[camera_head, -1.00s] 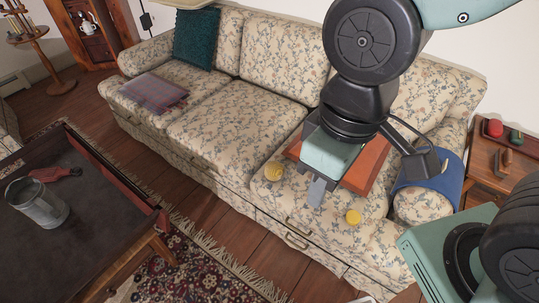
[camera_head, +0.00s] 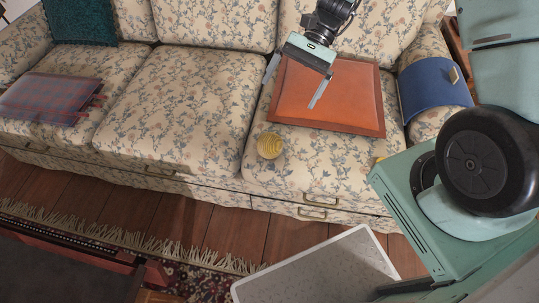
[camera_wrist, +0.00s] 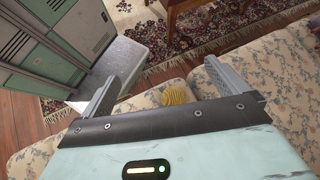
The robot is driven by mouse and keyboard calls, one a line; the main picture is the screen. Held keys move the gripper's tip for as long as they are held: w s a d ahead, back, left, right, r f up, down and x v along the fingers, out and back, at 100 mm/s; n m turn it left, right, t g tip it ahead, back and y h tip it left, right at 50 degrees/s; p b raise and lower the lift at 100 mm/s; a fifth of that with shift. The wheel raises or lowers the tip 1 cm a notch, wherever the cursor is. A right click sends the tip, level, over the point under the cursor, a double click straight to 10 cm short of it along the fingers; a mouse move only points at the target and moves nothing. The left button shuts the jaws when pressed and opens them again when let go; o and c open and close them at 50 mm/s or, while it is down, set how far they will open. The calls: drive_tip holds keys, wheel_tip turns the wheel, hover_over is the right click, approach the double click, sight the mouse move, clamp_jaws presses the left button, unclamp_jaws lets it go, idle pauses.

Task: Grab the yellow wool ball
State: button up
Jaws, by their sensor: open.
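The yellow wool ball (camera_head: 270,145) rests on the right seat cushion of the floral sofa, near its front, just left of an orange-brown panel. It also shows in the wrist view (camera_wrist: 178,94), beyond my gripper and between its two fingers, slightly nearer the right one. My gripper (camera_head: 288,94) is open and empty over the panel's upper left part, behind the ball and apart from it. Its two spread fingers show in the wrist view (camera_wrist: 161,72). A small yellow bit (camera_head: 379,159) shows at the cushion's right front, mostly hidden by my body.
The orange-brown panel (camera_head: 350,100) lies on the right seat. A blue cloth (camera_head: 434,88) covers the right armrest. A plaid cloth (camera_head: 45,98) and teal pillow (camera_head: 80,20) are at the left. The middle seat (camera_head: 175,110) is clear. A dark table (camera_head: 60,270) stands in front.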

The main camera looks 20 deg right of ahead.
drive_tip(key=w+d+f+m+t+y+b, duration=0.2)
drive_tip(key=d+f+m+b, duration=0.15)
drive_tip(key=d+f, duration=0.4)
drive_tip(key=w+d+f+m+t+y+b, duration=0.2)
drive_tip(key=d+f+m, duration=0.2)
drive_tip(key=f, duration=0.6)
drive_tip(key=b, duration=0.2)
approach(271, 144)
drive_tip(key=a+f, duration=0.1)
drive_tip(key=f, duration=0.1)
drive_tip(key=w+a+f, duration=0.1)
drive_tip(key=a+f, duration=0.1)
drive_tip(key=shift+w+a+f, duration=0.15)
drive_tip(key=shift+a+f, duration=0.1)
drive_tip(key=shift+a, duration=0.05)
drive_tip(key=shift+w+f+b+x, duration=0.1)
drive_tip(key=shift+b+x, duration=0.4)
drive_tip(key=shift+x, duration=0.85)
drive_tip(key=shift+w+f+b+x, duration=0.15)
drive_tip(key=shift+b+x, duration=0.35)
drive_tip(key=shift+x, duration=0.85)
drive_tip(key=shift+s+d, duration=0.1)
drive_tip(key=shift+c, duration=0.3)
drive_tip(key=c, duration=1)
